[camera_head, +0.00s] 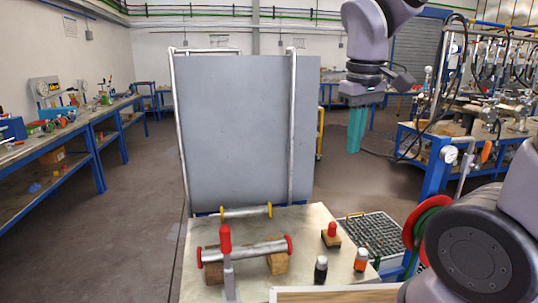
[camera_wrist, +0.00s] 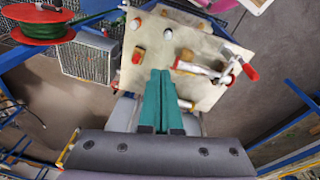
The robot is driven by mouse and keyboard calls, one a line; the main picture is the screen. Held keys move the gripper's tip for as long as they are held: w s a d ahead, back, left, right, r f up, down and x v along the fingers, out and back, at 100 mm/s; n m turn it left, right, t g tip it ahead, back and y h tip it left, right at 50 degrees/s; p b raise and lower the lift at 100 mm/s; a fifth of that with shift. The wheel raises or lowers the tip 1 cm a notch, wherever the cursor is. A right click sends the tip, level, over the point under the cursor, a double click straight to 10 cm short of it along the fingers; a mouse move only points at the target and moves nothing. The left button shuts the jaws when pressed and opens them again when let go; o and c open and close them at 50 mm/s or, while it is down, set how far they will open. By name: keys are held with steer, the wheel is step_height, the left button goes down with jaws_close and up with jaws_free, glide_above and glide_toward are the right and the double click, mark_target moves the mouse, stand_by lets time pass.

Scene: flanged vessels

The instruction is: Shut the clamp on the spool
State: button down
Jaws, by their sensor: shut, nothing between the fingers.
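The spool (camera_head: 255,251) is a silver pipe with red ends, lying across wooden blocks on the bench (camera_head: 200,285). The clamp (camera_head: 229,275) stands at the spool's near side, left of its middle, with its red handle pointing up. Whether its arm touches the spool is not clear. The wrist view shows the spool (camera_wrist: 197,69) and the clamp's red handle (camera_wrist: 250,72) right of the fingers. My gripper (camera_head: 354,150), with teal fingers, is shut and empty, high up and away from the spool. Its fingers (camera_wrist: 157,75) point at the bench in the wrist view.
A thin pipe with yellow ends (camera_head: 245,212) lies behind the spool. A block with a red knob (camera_head: 331,235) and two small bottles (camera_head: 321,268) (camera_head: 361,260) stand at right. A grey panel (camera_head: 245,135) with upright pipes rises behind the bench. A grated crate (camera_head: 370,235) is beside it.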

steer(key=d+r+m+t+y, duration=0.2)
steer(key=d+r+m+t, duration=0.3)
steer(key=d+r+m, duration=0.2)
steer(key=shift+d+r+m, duration=0.2)
steer(key=shift+r+m, duration=0.4)
steer(key=shift+m, duration=0.4)
